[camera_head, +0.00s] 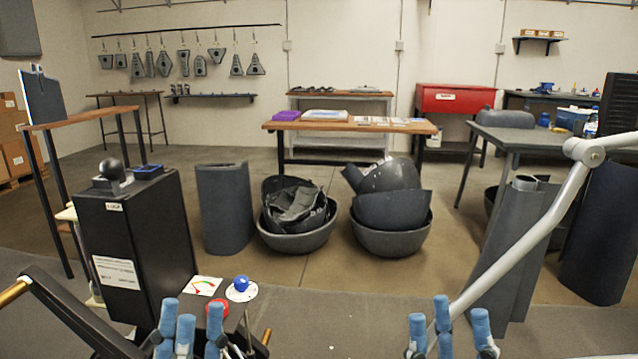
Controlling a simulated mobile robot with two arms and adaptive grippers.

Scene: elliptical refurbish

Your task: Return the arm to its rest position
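My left gripper (190,328) shows at the bottom edge, left of centre, with its blue fingertips pointing up. Its fingers stand apart, and I see nothing held between them. It is in front of a small control panel with a red button (217,307) and a blue knob (241,283); I cannot tell whether it touches the panel. My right gripper (449,326) shows at the bottom edge, right of centre. Its blue fingertips also point up and stand apart, with nothing seen between them. Both arms behind the fingers are mostly out of view.
A black cabinet (140,237) stands close on the left. A pale metal bar (540,222) slopes across the right, near the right gripper. Dark bowls (390,242) and curved shells (225,208) stand on the floor ahead. A wooden-topped table (350,125) is behind them.

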